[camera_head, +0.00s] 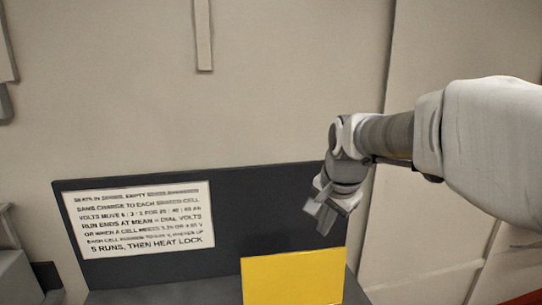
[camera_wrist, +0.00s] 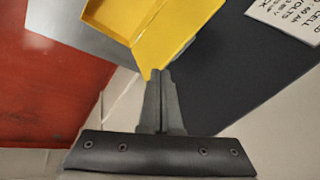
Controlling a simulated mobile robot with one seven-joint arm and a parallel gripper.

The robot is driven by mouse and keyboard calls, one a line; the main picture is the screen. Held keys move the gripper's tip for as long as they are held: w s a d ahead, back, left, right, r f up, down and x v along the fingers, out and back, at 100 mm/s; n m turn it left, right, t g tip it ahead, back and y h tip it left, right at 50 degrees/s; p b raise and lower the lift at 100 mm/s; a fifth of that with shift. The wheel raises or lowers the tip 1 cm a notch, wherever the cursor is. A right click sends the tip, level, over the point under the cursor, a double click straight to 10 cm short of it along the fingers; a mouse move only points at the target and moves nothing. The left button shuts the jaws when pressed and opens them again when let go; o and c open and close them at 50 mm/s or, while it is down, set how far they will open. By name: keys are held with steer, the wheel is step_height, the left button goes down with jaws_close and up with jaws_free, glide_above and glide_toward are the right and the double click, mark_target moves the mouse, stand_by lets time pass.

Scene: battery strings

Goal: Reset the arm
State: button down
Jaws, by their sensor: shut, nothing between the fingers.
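My gripper (camera_head: 322,212) hangs at the end of my arm on the right side of the head view, in front of the dark panel and above the yellow box. In the wrist view my gripper (camera_wrist: 160,75) shows its two dark fingers closed together with nothing between them. The fingertips overlap the near corner of the yellow box in that picture. I cannot tell the distance between them.
The yellow box (camera_head: 293,278) stands before a dark upright panel (camera_head: 270,210) carrying a white printed sign (camera_head: 138,220). The box also shows in the wrist view (camera_wrist: 172,32), open, beside a red surface (camera_wrist: 60,80). A pale wall (camera_head: 280,90) stands behind.

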steer(key=s+d+f+n+b, duration=0.1)
steer(key=s+n, duration=0.2)
steer(key=s, duration=0.4)
steer(key=s+d+f+n+b, duration=0.1)
steer(key=s+f+n, duration=0.1)
steer(key=s, duration=0.5)
steer(key=s+d+f+n+t+b, duration=0.1)
steer(key=s+n, duration=0.3)
steer(key=s, duration=0.4)
steer(key=shift+f+h, duration=0.3)
steer(key=shift+f, duration=0.35)
